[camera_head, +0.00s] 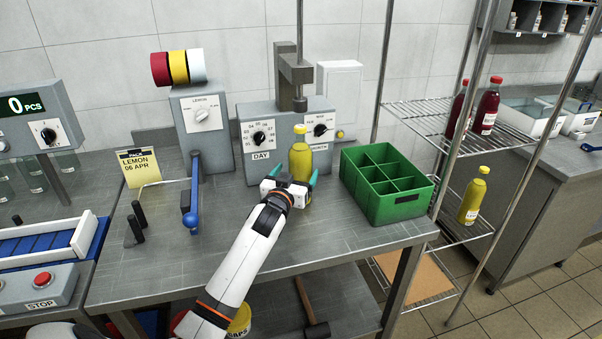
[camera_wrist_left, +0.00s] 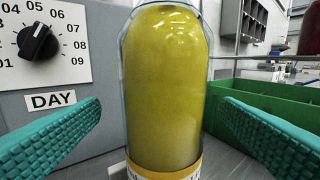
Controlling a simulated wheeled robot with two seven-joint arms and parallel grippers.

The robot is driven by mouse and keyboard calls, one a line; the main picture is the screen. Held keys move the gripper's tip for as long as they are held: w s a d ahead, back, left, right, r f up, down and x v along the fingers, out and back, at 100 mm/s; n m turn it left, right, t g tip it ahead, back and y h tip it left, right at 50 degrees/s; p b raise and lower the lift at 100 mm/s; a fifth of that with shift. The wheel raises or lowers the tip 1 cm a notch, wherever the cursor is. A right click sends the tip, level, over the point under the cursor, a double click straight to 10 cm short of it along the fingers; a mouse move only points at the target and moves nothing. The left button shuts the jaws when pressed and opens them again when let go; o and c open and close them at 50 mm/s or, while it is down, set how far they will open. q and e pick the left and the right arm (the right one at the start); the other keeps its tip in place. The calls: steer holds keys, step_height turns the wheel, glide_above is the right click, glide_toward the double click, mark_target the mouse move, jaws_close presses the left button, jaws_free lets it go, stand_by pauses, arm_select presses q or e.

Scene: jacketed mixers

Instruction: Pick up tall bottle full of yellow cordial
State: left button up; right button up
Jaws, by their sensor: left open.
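The tall bottle of yellow cordial (camera_head: 300,158) stands upright on the grey bench in front of the dial machine, with a yellow cap. In the left wrist view the bottle (camera_wrist_left: 165,85) fills the middle, with a yellow-edged label at the bottom. My left gripper (camera_head: 290,186) is open around the bottle's lower part. Its teal fingers (camera_wrist_left: 162,128) show on both sides of the bottle, with a visible gap on each side. The bottle's base is hidden behind the gripper in the head view. My right gripper is not in view.
A green divided crate (camera_head: 409,207) stands just right of the bottle. The dial machine (camera_head: 262,158) is close behind it. A blue-handled lever (camera_head: 191,205) stands to the left. Another yellow bottle (camera_head: 472,196) and red bottles (camera_head: 487,106) stand on the wire rack at right.

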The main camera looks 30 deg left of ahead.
arm_select(q)
steer(key=shift+x, duration=0.75)
steer(key=x, duration=0.3)
steer(key=shift+w+d+p, duration=0.1)
steer(key=shift+w+p, duration=0.15)
steer(key=shift+p, duration=0.05)
steer(key=shift+w, duration=0.1)
steer(key=shift+c, duration=0.8)
steer(key=c, duration=1.5)
steer(key=shift+r, duration=0.2)
steer(key=shift+c, duration=0.6)
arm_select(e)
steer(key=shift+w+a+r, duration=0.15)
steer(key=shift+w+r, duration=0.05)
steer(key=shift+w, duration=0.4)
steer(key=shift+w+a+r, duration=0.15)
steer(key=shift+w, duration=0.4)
arm_select(q)
steer(key=shift+w, duration=0.1)
